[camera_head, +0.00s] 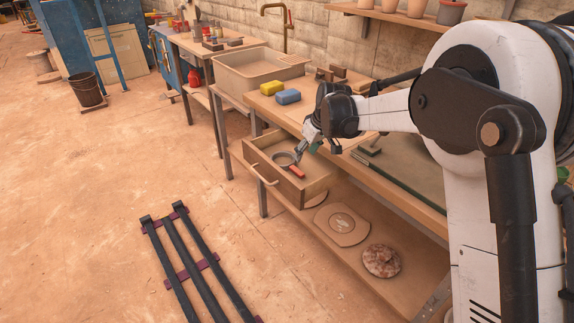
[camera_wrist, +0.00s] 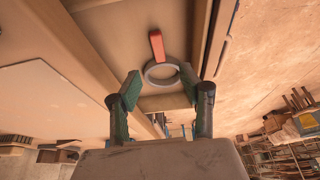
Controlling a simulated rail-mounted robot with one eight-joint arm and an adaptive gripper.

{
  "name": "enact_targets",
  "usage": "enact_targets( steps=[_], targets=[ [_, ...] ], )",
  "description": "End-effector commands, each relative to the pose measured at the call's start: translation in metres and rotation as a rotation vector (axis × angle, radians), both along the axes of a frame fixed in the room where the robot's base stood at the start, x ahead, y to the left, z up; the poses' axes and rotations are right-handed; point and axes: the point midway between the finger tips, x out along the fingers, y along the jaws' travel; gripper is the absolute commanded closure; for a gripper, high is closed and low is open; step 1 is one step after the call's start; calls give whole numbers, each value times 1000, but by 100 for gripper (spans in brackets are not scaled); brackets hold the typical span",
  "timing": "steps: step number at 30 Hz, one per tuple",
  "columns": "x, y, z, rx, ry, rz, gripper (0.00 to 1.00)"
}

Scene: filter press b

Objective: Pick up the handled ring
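The handled ring (camera_head: 297,171) has a grey loop and a red handle. It lies inside the open wooden drawer (camera_head: 262,172) under the workbench. In the wrist view the handled ring (camera_wrist: 157,45) shows with its loop nearer to me and its red handle pointing away. My gripper (camera_head: 308,148) is over the drawer, just beside and above the ring. In the wrist view my gripper (camera_wrist: 161,83) is open, with its green-padded fingers spread to either side of the loop's near edge. Nothing is held. I cannot tell the exact height gap.
The lower shelf holds a round stone-like disc (camera_head: 381,261) and flat plates. The drawer's walls surround the ring. Dark rails (camera_head: 188,262) lie on the open floor.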

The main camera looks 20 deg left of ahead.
Motion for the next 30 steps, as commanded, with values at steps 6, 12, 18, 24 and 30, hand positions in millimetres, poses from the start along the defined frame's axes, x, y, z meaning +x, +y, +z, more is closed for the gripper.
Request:
enact_targets(
  steps=[6, 12, 18, 24, 30],
  targets=[
    [8, 13, -38, 0, 0, 0, 60],
    [11, 19, -52, 0, 0, -1, 60],
    [14, 22, -62, 0, 0, -1, 60],
    [21, 30, -88, 0, 0, 0, 60],
    [25, 35, -101, 0, 0, -1, 60]
  ],
)
